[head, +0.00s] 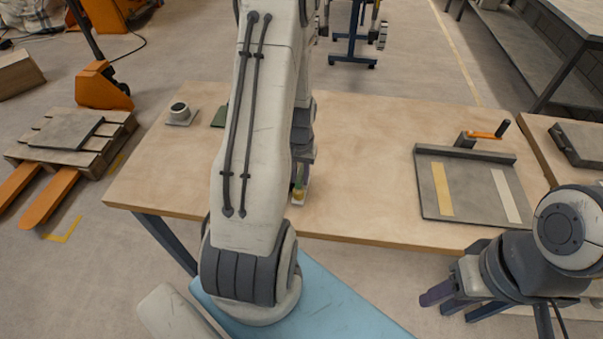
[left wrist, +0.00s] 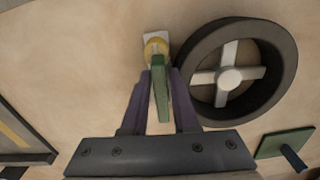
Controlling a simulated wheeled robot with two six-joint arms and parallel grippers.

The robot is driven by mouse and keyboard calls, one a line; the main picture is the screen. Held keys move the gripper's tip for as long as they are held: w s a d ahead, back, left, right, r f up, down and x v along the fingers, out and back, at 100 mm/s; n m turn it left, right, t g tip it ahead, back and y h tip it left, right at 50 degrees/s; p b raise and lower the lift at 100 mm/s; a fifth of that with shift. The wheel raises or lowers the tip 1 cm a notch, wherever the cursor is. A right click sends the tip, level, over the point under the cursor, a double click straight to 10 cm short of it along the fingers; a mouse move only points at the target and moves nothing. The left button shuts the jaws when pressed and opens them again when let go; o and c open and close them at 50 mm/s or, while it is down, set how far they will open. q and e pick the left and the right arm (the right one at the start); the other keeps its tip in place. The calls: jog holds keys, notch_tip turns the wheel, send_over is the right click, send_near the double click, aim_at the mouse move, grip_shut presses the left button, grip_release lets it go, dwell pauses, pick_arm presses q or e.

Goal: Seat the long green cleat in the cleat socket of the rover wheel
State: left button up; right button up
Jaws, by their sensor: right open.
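The long green cleat (left wrist: 160,90) lies between the two purple fingers of my left gripper (left wrist: 162,75) in the left wrist view. Its far end meets a round yellow piece (left wrist: 153,46) on a small white holder (left wrist: 151,37). I cannot tell whether the fingers touch its sides. In the head view my left arm hides most of this; the white holder (head: 299,199) shows near the table's front edge. The rover wheel (left wrist: 289,73), a dark ring with white spokes, is right of the cleat in the wrist view; its cleat socket is not clear. My right gripper (head: 440,300) is open and empty, in front of the table.
A grey board (head: 468,187) with a yellow and a pale strip lies on the right of the table (head: 370,130). A small grey fixture (head: 179,114) stands at the back left. A green plate (left wrist: 286,143) lies beside the wheel. The table between arm and board is clear.

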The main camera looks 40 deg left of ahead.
pick_arm(q)
grip_shut()
jog(key=shift+r, duration=0.15)
